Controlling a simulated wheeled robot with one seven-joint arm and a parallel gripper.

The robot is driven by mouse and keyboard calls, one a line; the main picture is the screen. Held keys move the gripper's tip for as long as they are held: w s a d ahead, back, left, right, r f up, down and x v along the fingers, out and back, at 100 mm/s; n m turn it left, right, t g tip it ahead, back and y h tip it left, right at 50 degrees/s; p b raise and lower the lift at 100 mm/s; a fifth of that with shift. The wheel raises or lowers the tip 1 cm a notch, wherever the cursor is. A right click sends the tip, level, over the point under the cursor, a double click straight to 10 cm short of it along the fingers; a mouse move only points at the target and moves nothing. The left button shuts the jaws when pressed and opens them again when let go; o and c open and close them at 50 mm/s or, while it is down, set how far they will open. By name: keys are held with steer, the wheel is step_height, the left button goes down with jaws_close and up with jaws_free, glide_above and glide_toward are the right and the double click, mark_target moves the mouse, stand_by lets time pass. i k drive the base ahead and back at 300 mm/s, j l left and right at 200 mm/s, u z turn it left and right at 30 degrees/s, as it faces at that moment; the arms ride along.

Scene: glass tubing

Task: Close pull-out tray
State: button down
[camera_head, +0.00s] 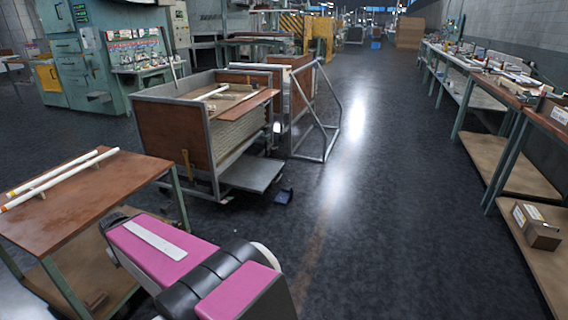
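A flat grey tray (252,175) sticks out low from the right side of a metal-framed cart (172,130) with brown side panels. I take it to be the pull-out tray, and it stands extended over the floor. Its inner edge is hidden under the cart. My pink and black arm (165,254) reaches in from the bottom of the picture, to the left of centre, in front of the cart and well short of the tray. The end of the arm with my gripper does not show.
A brown-topped table (85,200) with white tubes stands at the left. A metal frame (325,115) stands behind the tray. Long benches (492,88) line the right wall. The dark floor (390,200) between cart and benches is clear.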

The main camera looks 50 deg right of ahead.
mark_target(246, 172)
steer(key=i+l, duration=0.1)
steer(key=l, duration=0.4)
steer(key=i+l, duration=0.1)
steer(key=l, duration=0.45)
steer(key=i+l, duration=0.1)
steer(key=l, duration=0.4)
steer(key=i+l, duration=0.1)
steer(key=l, duration=0.45)
steer(key=i+l, duration=0.1)
steer(key=l, duration=0.4)
steer(key=i+l, duration=0.15)
steer(key=l, duration=0.35)
steer(key=i+l, duration=0.1)
steer(key=l, duration=0.45)
steer(key=i+l, duration=0.1)
steer(key=l, duration=0.4)
